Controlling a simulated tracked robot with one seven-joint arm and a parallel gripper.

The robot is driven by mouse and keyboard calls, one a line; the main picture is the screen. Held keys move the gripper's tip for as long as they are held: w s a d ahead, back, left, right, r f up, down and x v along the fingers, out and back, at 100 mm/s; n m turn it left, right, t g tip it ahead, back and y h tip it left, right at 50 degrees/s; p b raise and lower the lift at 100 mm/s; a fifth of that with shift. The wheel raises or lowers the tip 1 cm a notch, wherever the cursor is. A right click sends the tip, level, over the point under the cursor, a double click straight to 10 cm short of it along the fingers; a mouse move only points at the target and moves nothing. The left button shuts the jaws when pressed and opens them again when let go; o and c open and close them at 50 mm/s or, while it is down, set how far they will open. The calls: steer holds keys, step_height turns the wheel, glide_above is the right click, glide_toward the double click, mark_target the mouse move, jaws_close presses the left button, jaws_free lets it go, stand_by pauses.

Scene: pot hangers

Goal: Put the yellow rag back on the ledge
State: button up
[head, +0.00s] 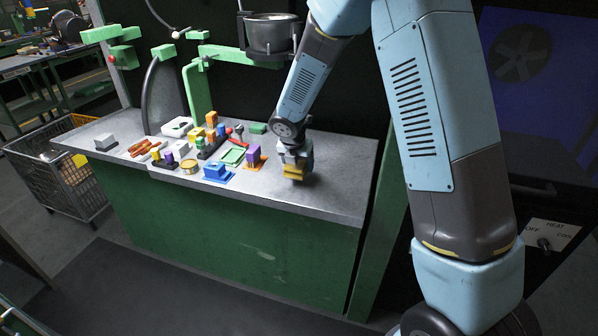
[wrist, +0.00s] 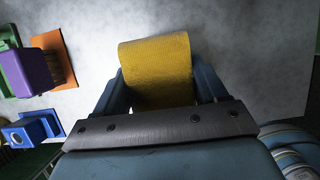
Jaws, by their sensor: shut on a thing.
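The yellow rag (wrist: 155,62) is between the two fingers of my gripper (wrist: 158,92) in the wrist view, its far part sticking out beyond the fingertips. In the head view the rag (head: 294,172) shows below my gripper (head: 296,163), low over the right part of the grey metal ledge (head: 335,185). My gripper is shut on the rag. I cannot tell whether the rag touches the ledge surface.
Left of my gripper stand a purple block on an orange base (head: 254,157) and a blue piece (head: 217,172). Several more small coloured objects crowd the ledge's middle. A dark pot (head: 270,36) hangs above. The ledge's right end is bare. A wire basket (head: 65,170) stands left.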

steer(key=shift+w+f, duration=0.15)
steer(key=shift+f, duration=0.05)
steer(key=shift+w+d+f, duration=0.1)
steer(key=shift+f, duration=1.5)
steer(key=shift+f, duration=0.25)
